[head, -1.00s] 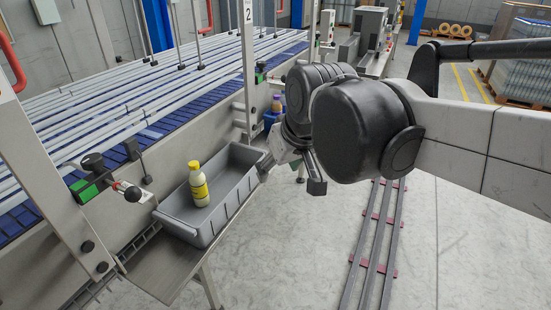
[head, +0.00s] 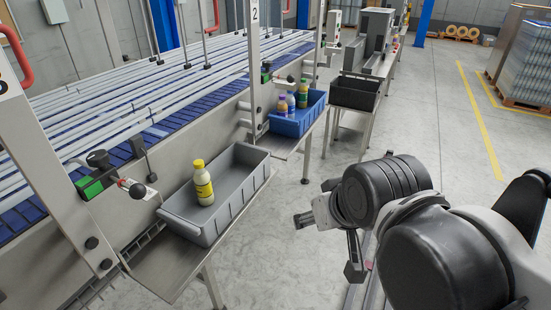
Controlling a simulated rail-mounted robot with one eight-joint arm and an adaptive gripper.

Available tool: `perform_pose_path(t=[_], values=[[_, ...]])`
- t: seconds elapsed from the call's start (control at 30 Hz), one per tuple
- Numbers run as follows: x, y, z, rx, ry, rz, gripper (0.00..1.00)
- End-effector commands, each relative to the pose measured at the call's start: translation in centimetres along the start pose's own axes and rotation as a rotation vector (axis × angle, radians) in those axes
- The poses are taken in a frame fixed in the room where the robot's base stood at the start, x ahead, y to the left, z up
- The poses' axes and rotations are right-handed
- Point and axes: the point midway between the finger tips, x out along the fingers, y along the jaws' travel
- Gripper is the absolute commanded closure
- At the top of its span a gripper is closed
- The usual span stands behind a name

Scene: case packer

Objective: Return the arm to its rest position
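My gripper (head: 329,243) is at the lower right of the head view, over the floor and to the right of the grey bin. One finger points left and another points down, with a wide gap between them. Nothing shows between the fingers. My arm fills the lower right corner, folded close to the camera.
A grey bin (head: 247,195) holding a yellow-capped bottle (head: 202,183) stands on a side shelf by the conveyor (head: 130,130). Behind it are a blue bin (head: 296,125) with several bottles and a dark empty bin (head: 354,93).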

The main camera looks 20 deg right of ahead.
Motion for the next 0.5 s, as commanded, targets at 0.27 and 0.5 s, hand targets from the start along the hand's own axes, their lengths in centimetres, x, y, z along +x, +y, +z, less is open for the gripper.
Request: perform_pose_path(t=[0.27, 0.5], values=[[4.0, 0.0, 2.9, 0.000, 0.000, 0.000, 0.49], [4.6, 0.0, 3.3, 0.000, 0.000, 0.000, 0.49]])
